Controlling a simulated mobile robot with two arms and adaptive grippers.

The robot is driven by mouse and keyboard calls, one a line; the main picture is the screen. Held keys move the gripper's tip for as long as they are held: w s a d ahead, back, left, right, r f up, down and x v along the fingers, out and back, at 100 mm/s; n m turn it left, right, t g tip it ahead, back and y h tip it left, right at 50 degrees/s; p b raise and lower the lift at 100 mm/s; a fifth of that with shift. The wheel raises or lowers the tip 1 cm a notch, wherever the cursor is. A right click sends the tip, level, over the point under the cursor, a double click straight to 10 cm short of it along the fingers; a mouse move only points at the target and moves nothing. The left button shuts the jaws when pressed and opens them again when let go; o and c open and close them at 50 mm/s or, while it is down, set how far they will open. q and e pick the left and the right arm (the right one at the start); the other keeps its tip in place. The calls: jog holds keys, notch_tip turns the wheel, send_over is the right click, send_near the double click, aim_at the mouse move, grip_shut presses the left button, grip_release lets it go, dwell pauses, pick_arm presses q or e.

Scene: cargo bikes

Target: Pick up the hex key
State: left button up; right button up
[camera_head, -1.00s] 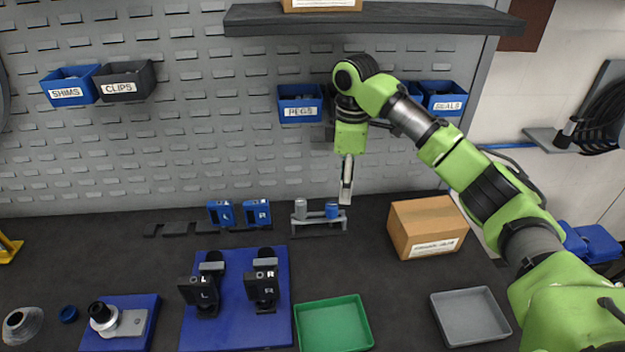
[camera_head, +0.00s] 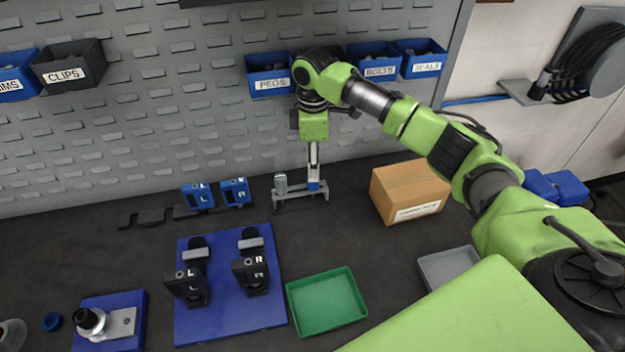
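I cannot make out a hex key for certain in the head view. A small grey rack (camera_head: 300,194) stands on the bench near the back wall. It holds a grey cylinder (camera_head: 281,184) on its left and a small blue item (camera_head: 322,187) on its right. My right gripper (camera_head: 313,178) points straight down at the blue item and partly covers it. Its fingers show edge-on, so I cannot tell whether they are open or touching the item. My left gripper is not in view.
Blue L and R blocks (camera_head: 216,194) stand left of the rack. A cardboard box (camera_head: 410,192) is to its right. In front are a blue plate (camera_head: 229,298) with black clamps, a green tray (camera_head: 327,302) and a grey tray (camera_head: 440,265). Bins hang behind.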

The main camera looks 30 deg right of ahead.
aim_at(313, 187)
jog(key=f+p, duration=0.1)
jog(key=f, duration=0.1)
jog(key=s+f+p, duration=0.1)
jog(key=f, duration=0.1)
jog(key=shift+a+f, duration=0.1)
jog(key=shift+f, duration=0.05)
jog(key=shift+w+f, duration=0.1)
jog(key=shift+f, duration=0.2)
jog(key=c, duration=1.2)
jog(key=shift+r, duration=0.1)
